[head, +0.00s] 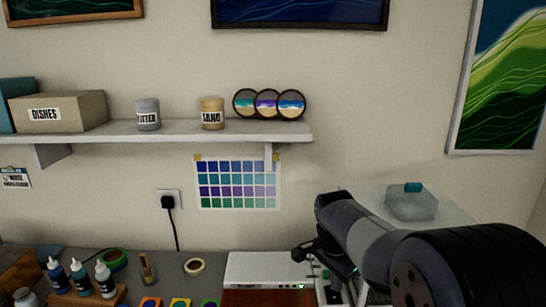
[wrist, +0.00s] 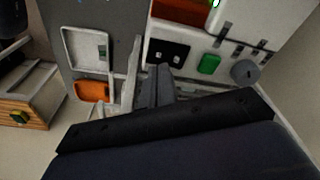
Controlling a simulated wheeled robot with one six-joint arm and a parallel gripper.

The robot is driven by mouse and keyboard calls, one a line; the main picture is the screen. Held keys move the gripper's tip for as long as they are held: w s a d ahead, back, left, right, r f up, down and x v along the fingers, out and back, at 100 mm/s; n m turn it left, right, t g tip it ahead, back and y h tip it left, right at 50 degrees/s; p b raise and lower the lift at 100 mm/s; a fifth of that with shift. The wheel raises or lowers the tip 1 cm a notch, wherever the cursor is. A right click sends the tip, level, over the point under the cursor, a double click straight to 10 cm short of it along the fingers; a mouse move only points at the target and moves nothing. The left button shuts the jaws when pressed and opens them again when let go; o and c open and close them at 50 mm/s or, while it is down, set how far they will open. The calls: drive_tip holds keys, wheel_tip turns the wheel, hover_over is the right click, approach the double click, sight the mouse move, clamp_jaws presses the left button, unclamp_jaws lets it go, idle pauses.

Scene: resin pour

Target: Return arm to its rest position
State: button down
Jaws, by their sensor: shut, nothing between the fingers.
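My arm enters the head view from the lower right, and my gripper (head: 312,250) hangs at its end over the right part of the bench, just right of a flat white box (head: 262,264). In the wrist view my gripper (wrist: 160,78) shows its dark fingers close together, with nothing between them. The fingers point toward a white machine (wrist: 190,42) with a black plate, a green button (wrist: 209,64) and a grey knob (wrist: 244,71). I cannot tell whether the fingertips touch it. My arm hides part of the bench at the right.
A shelf (head: 190,131) with boxes, jars and round discs runs along the wall. A clear container (head: 411,205) stands behind my arm. An orange piece (wrist: 92,91) lies near a white tray (wrist: 66,50).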

wheel_tip(320, 180, down, 3)
drive_tip(key=shift+r+b, duration=0.2)
drive_tip(key=shift+b, duration=0.5)
drive_tip(key=shift+r, duration=0.15)
